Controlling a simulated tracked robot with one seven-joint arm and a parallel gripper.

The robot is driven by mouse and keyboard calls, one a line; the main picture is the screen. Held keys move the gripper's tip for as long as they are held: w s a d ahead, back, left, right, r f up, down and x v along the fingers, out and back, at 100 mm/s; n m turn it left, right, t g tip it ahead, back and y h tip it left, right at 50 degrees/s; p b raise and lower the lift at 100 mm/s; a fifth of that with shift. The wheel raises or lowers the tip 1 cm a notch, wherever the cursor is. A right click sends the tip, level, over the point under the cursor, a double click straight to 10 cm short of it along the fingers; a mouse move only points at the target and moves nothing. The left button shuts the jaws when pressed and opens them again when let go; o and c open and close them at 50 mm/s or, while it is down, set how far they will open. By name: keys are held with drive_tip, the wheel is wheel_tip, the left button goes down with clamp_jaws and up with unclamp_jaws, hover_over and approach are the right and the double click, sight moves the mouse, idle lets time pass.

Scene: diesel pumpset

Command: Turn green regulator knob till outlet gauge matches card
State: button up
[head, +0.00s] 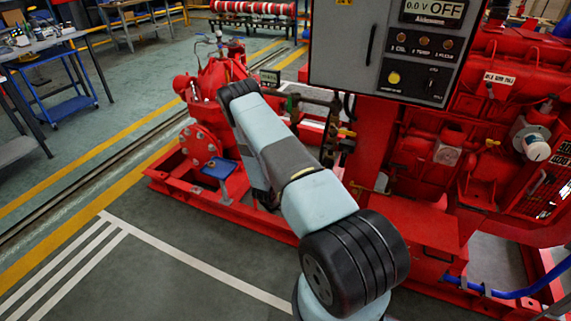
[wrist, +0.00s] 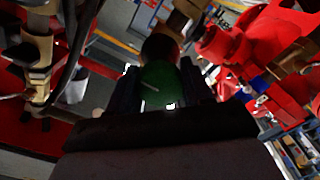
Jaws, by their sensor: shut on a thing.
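In the wrist view the green regulator knob (wrist: 160,88) sits between the two dark fingers of my gripper (wrist: 160,96), which is shut on it. A short pale line shows on the knob's face. A dark rounded part with a reddish edge stands just beyond the knob. In the head view my arm covers the gripper and most of the knob's surroundings. A small framed plate (head: 270,78), perhaps the card, stands just beyond my arm; its marks are too small to read. I cannot make out the outlet gauge or its needle in either view.
Brass and dark pipework (head: 325,103) lies right of my arm. A grey control panel (head: 385,50) reading OFF hangs above it. The red pump (head: 215,80) stands left, the red engine (head: 470,130) right. The floor in front is clear.

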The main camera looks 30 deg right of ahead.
drive_tip(key=n, duration=0.4)
drive_tip(key=shift+a+f+n, duration=0.1)
drive_tip(key=shift+a+n, duration=0.15)
drive_tip(key=shift+n, duration=2.05)
drive_tip(key=shift+f, duration=0.1)
drive_tip(key=o, duration=1)
drive_tip(key=shift+d, duration=0.15)
drive_tip(key=shift+o, duration=0.2)
drive_tip(key=v, duration=1.3)
drive_tip(key=shift+s+a, duration=0.25)
drive_tip(key=shift+a, duration=0.05)
